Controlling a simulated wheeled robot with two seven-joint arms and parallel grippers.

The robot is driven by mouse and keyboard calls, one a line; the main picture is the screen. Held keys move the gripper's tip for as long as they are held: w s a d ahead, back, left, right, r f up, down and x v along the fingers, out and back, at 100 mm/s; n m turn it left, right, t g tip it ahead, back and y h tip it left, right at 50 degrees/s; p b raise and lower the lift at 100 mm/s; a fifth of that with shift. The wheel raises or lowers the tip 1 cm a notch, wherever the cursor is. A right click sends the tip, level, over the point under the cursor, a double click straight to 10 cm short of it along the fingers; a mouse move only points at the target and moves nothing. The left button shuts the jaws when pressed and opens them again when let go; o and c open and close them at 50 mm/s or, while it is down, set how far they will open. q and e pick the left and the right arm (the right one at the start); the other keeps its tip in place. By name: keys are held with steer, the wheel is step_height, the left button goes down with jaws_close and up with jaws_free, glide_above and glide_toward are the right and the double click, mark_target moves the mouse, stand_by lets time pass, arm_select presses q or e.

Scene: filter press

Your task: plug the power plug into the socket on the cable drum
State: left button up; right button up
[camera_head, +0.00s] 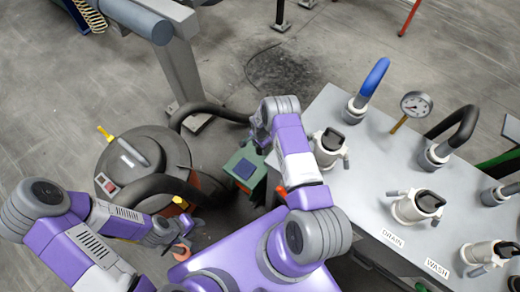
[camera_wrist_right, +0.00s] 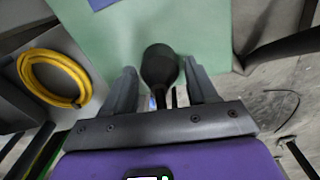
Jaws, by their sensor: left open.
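A green box with a dark blue panel (camera_head: 244,168) stands on the floor in the middle of the head view. In the right wrist view, my right gripper (camera_wrist_right: 160,82) faces a green surface (camera_wrist_right: 210,28). A black bulb-shaped piece (camera_wrist_right: 160,66), perhaps the power plug, lies between its fingers; whether they touch it is unclear. My left gripper (camera_head: 180,236) is open, low and left of the green box. I cannot make out a cable drum or its socket for certain.
A round grey vacuum-like machine (camera_head: 120,160) with a thick black hose (camera_head: 160,186) stands at the left. A grey bench (camera_head: 365,160) with valves and a gauge (camera_head: 416,104) fills the right. A yellow coil (camera_wrist_right: 55,78) shows in the right wrist view. Floor beyond is mostly clear.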

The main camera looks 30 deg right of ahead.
steer(key=c, duration=0.7)
step_height(320, 180, up, 10)
steer(key=p, duration=0.3)
steer(key=shift+p, duration=0.3)
steer(key=s+a+r+n, duration=0.3)
steer(key=a+r+n, duration=0.1)
steer(key=r, duration=0.4)
steer(key=s+a+r+n, duration=0.2)
steer(key=a+r+n, duration=0.2)
steer(key=r+n, duration=0.2)
steer(key=s+a+r+n, duration=0.3)
steer(key=a+r+n, duration=0.1)
steer(key=r, duration=0.7)
steer(key=shift+s+a+n, duration=0.35)
steer(key=shift+n, duration=0.35)
